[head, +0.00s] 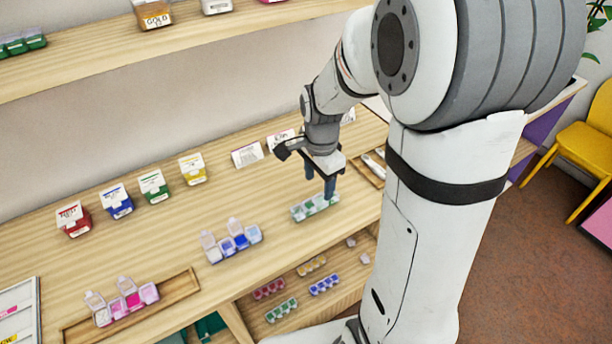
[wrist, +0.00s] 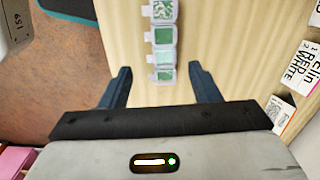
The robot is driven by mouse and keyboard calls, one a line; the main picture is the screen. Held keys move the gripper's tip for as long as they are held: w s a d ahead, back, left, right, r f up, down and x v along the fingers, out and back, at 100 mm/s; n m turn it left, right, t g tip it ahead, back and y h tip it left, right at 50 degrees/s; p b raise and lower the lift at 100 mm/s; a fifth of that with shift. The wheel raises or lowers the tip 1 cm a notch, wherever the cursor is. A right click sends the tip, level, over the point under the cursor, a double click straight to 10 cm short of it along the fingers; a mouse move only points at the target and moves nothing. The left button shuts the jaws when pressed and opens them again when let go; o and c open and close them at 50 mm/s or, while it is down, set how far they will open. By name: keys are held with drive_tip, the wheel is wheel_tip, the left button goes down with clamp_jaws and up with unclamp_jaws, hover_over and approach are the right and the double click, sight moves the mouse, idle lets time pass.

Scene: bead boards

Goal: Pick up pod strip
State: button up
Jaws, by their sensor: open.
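A pod strip with green contents (head: 315,207) lies on the wooden counter, below my gripper (head: 320,186) in the head view. In the wrist view the strip (wrist: 164,57) runs away from my gripper (wrist: 160,70), its near end between the lines of the two dark blue fingers. The fingers are apart and nothing is between them. Another pod strip with blue contents and open lids (head: 235,241) stands to the left on the counter. A pink pod strip with raised lids (head: 122,299) stands on a wooden tray (head: 182,284) at the front left.
Red, blue, green and yellow labelled boxes (head: 154,187) and white cards (head: 247,154) line the back of the counter. A lower shelf (head: 342,283) holds several small strips. An upper shelf (head: 95,62) runs above. Counter between the boxes and strips is clear.

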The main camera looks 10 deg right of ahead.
sight(315, 203)
drive_tip(key=shift+w+f+m, duration=0.1)
drive_tip(key=shift+f+m, duration=0.2)
drive_tip(key=shift+f, duration=0.05)
drive_tip(key=shift+w+a+f+p, duration=0.1)
drive_tip(key=shift+a+f+p, duration=0.1)
drive_tip(key=shift+f, duration=1.65)
drive_tip(key=shift+a+f+p, duration=0.1)
drive_tip(key=shift+f+p, duration=0.1)
drive_tip(key=shift+f, duration=1.65)
drive_tip(key=shift+c, duration=0.3)
